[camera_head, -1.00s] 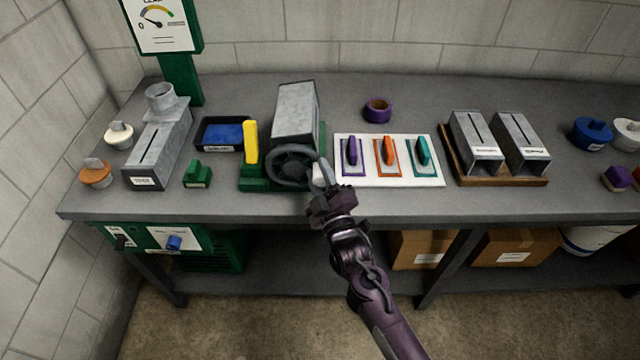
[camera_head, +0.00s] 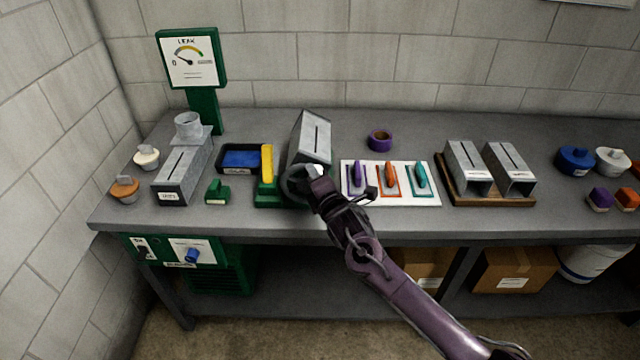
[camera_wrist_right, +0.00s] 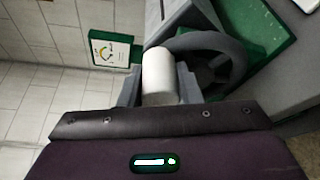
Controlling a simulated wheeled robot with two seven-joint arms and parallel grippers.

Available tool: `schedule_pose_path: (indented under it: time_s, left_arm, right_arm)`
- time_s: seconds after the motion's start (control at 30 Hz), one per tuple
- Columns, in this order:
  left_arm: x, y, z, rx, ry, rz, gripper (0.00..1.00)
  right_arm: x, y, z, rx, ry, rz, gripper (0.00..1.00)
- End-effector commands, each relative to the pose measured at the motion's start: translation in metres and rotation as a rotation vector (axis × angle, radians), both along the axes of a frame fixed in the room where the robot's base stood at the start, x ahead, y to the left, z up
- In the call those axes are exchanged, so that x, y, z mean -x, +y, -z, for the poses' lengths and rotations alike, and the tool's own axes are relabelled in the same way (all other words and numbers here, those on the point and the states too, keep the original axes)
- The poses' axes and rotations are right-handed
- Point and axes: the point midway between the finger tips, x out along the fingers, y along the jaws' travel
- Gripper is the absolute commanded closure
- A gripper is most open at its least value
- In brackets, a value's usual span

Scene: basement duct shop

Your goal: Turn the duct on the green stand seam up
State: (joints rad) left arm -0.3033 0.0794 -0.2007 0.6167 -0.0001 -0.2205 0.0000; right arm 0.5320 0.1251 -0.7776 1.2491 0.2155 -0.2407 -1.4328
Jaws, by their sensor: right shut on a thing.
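The grey duct (camera_head: 302,150) sits tilted on the green stand (camera_head: 268,198), and a dark seam line shows on its upper face, which leans to the right. A dark handwheel (camera_head: 295,183) is at the duct's near end, partly hidden by my right gripper (camera_head: 315,178). In the right wrist view, the gripper (camera_wrist_right: 159,88) is shut on the wheel's white handle (camera_wrist_right: 158,72), with a finger on each side. The wheel (camera_wrist_right: 218,50) is beside the handle. A yellow upright piece (camera_head: 267,163) stands left of the wheel. My left gripper is not in view.
A white board (camera_head: 408,199) with purple, orange and teal tools lies close right of my gripper. A purple tape roll (camera_head: 380,140) is behind it. Two ducts on a wooden tray (camera_head: 500,199) stand further right. A leak gauge (camera_head: 192,60) and another duct (camera_head: 181,178) are left.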

Motion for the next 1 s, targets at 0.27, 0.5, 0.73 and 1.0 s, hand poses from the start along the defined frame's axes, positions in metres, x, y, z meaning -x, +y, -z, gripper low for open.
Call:
schedule_pose_path:
  time_s: [0.27, 0.5, 0.73, 1.0]
  left_arm:
    - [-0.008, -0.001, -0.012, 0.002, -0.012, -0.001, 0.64]
    - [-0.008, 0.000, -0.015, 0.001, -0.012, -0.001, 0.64]
    - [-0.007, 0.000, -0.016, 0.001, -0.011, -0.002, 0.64]
    - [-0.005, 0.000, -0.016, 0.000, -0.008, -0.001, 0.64]
  right_arm:
    - [0.000, 0.015, -0.006, 0.235, -0.001, -0.004, 1.00]
    - [0.000, 0.023, -0.006, 0.374, 0.000, -0.004, 1.00]
    - [0.001, 0.026, -0.005, 0.444, 0.003, -0.004, 1.00]
    - [0.001, 0.028, -0.004, 0.464, 0.003, -0.004, 1.00]
